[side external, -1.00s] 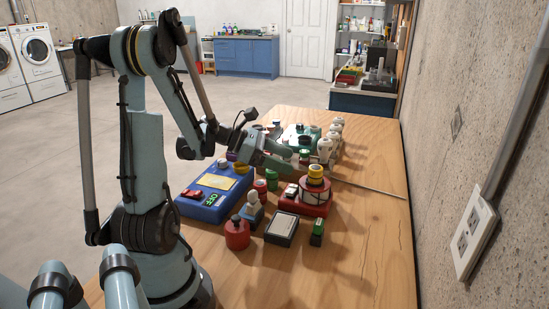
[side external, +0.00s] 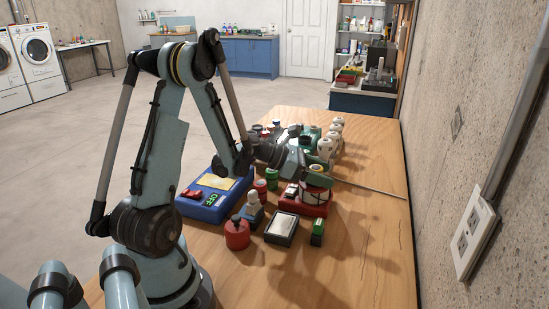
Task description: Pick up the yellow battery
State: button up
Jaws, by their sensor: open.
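A yellow cylinder (side external: 317,168), which looks like the yellow battery, stands on the red-based device (side external: 315,210) at the right middle of the table. Most of it is hidden behind my gripper. My gripper (side external: 322,179) is open, tilted downward, and its fingers are at the yellow cylinder. I cannot tell whether they touch it or lie around it.
A blue device (side external: 203,208) with a yellow panel lies at left. A red jar (side external: 237,234), a dark tray (side external: 281,229) and a small green block (side external: 317,233) stand in front. White and green items crowd the back. The right front of the wooden table (side external: 360,255) is clear.

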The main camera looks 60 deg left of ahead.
jog(key=shift+w+d+f, duration=0.2)
jog(key=shift+w, duration=0.1)
jog(key=shift+c, duration=0.2)
jog(key=c, duration=1.1)
jog(key=shift+r, duration=0.2)
